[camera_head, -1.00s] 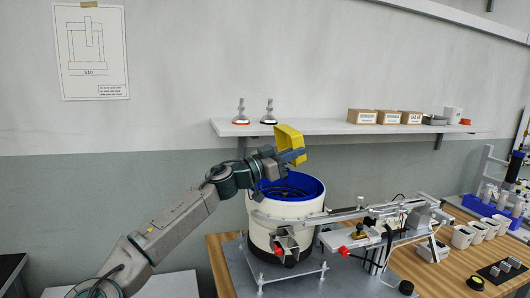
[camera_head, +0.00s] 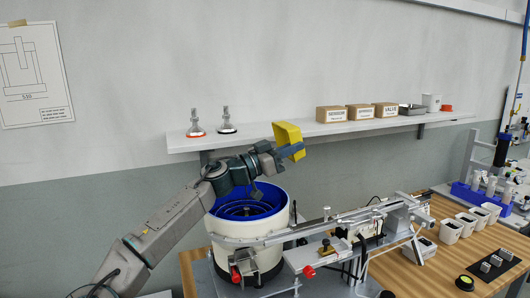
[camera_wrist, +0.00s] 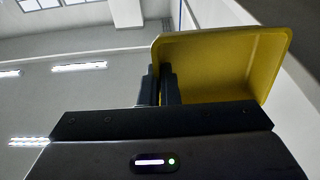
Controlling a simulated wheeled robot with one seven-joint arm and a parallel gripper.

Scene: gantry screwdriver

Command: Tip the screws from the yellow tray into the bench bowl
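The yellow tray (camera_head: 289,139) is held tilted up on its side above the white bowl feeder with the blue inside (camera_head: 247,203). My gripper (camera_head: 287,152) is shut on the tray's wall. In the wrist view the tray (camera_wrist: 222,62) shows its bare inner face, and no screws show in the part in view. The two dark fingers of my gripper (camera_wrist: 160,86) are close together on its left wall. The bowl stands on the bench, and its stepped blue inside shows below and left of the tray. I cannot make out screws in the bowl.
A wall shelf (camera_head: 300,139) behind the tray carries cartons (camera_head: 360,112) and two small stands (camera_head: 195,123). A metal feed rail (camera_head: 330,222) runs right from the bowl. White cups (camera_head: 466,222) and a blue rack (camera_head: 480,196) stand at right.

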